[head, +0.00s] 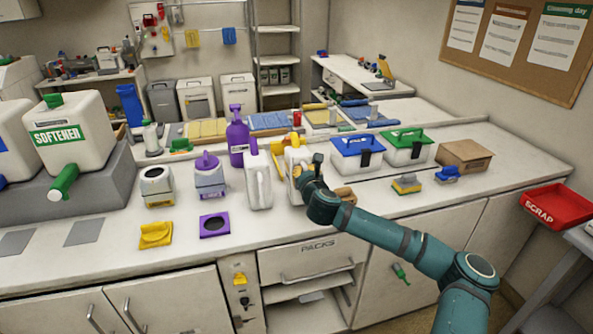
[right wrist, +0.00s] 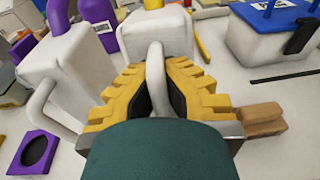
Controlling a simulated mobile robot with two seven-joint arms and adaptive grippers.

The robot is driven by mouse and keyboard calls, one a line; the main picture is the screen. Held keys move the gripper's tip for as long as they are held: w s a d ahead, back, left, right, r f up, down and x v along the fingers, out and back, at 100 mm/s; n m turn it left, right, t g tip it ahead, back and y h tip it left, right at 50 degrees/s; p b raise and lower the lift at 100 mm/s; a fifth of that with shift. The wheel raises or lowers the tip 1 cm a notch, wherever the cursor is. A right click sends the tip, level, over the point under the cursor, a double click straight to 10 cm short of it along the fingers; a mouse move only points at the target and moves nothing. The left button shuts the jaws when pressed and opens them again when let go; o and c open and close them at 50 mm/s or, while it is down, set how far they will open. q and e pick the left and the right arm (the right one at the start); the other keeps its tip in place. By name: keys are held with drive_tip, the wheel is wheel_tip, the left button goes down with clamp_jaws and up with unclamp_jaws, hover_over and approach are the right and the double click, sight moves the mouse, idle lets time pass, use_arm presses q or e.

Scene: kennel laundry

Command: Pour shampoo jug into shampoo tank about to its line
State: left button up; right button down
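Two white jugs with handles stand side by side on the counter: one in plain sight (head: 258,185), the other (head: 303,155) partly hidden behind my right gripper (head: 292,160). In the right wrist view the yellow fingers close from both sides on the handle (right wrist: 156,65) of that second jug (right wrist: 165,33), which is upright. I cannot read which jug is shampoo. A squat white-and-purple tank (head: 210,180) with a purple lid stands left of the jugs. A similar tank with a dark top and yellow label (head: 158,187) stands further left. My left gripper is not in view.
A tall purple bottle (head: 238,138) stands behind the jugs. A purple pad with a dark round centre (head: 214,225) and a yellow piece (head: 156,235) lie in front. Blue-lidded (head: 357,152) and green-lidded (head: 407,148) boxes stand right. A brown block (right wrist: 262,118) sits beside the gripper.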

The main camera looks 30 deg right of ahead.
drive_tip(key=shift+r+p, duration=0.35)
drive_tip(key=shift+r, duration=0.25)
drive_tip(key=shift+f+b, duration=0.1)
drive_tip(key=shift+b, duration=0.3)
drive_tip(key=shift+t+b, duration=0.4)
drive_tip(key=shift+b, duration=0.45)
drive_tip(key=shift+t+b, duration=0.3)
drive_tip(key=shift+b, duration=0.55)
drive_tip(key=shift+t+h+b, duration=0.4)
drive_tip(key=shift+t+b, duration=0.3)
drive_tip(key=shift+b, duration=1.2)
drive_tip(key=shift+t, duration=0.6)
